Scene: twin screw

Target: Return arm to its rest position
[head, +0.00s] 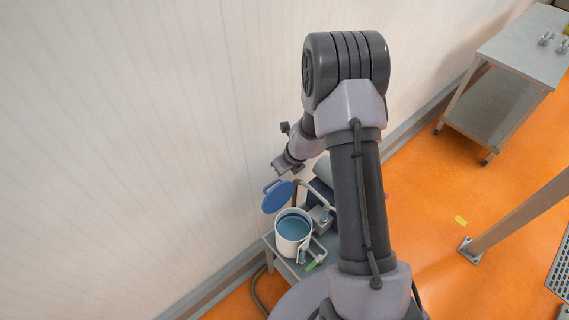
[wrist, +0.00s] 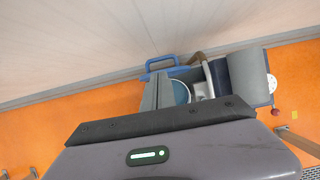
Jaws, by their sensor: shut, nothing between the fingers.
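My arm (head: 362,190) rises from the bottom of the head view and bends over at the top. My gripper (head: 281,166) hangs in the air to the left of the arm, above the small bench and close to the white wall. In the wrist view its grey fingers (wrist: 157,93) are shut with nothing between them. The gripper touches nothing that I can see.
The white wall (head: 130,130) is close on the left. A metal table (head: 525,48) stands at the upper right. Orange floor lies open between.

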